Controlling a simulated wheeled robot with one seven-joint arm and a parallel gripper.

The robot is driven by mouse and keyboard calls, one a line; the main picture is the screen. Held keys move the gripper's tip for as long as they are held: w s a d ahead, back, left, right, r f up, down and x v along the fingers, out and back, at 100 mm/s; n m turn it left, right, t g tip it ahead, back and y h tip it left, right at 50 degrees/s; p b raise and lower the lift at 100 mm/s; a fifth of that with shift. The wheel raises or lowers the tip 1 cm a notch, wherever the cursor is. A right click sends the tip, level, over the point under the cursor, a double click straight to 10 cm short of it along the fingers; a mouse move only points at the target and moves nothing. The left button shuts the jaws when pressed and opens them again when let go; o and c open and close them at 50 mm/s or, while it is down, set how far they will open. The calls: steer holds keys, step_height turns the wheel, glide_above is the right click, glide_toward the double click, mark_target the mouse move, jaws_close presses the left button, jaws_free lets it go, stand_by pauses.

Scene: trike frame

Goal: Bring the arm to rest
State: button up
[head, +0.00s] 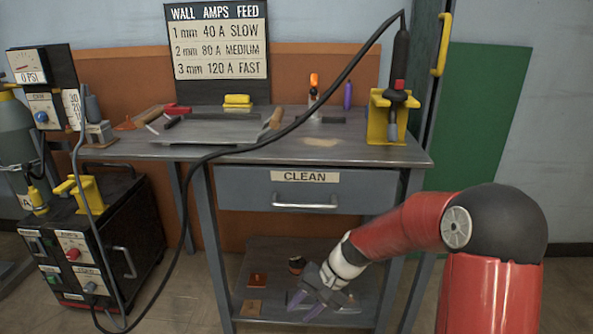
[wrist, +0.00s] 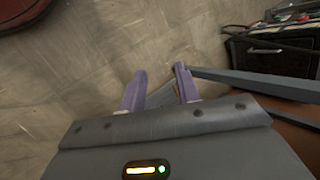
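My gripper (head: 309,304) hangs in front of the workbench, low down by the lower shelf, with its purple fingers pointing down and to the left. In the wrist view the two purple fingers (wrist: 160,86) stand apart with a gap between them. Nothing is held in the gap; bench parts and floor show behind it. My red and black arm reaches in from the right of the head view.
The workbench (head: 390,152) has a closed drawer (head: 245,188) marked CLEAN and a lower shelf (head: 275,312) with small plates. A torch (head: 400,60) stands in a yellow holder (head: 376,120), its black cable crossing the bench. A black welder (head: 135,215) stands left. Floor is open in front.

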steer(key=s+d+r+t+h+p, duration=0.1)
steer(key=s+d+r+t+h, duration=0.1)
steer(key=s+d+r, duration=0.2)
steer(key=s+d+r+n+t+h+p, duration=0.1)
steer(key=s+d+r+t+h+p, duration=0.1)
steer(key=s+d+r, duration=0.3)
steer(key=s+d+r+n+t+h+p, duration=0.1)
steer(key=s+d+r+t+h, duration=0.1)
steer(key=s+r, duration=0.9)
step_height(320, 180, up, 4)
steer(key=d+t, duration=0.1)
steer(key=d, duration=0.1)
steer(key=shift+s+d+f+h+p, duration=0.2)
steer(key=shift+d+h+p, duration=0.15)
steer(key=shift+h, duration=0.05)
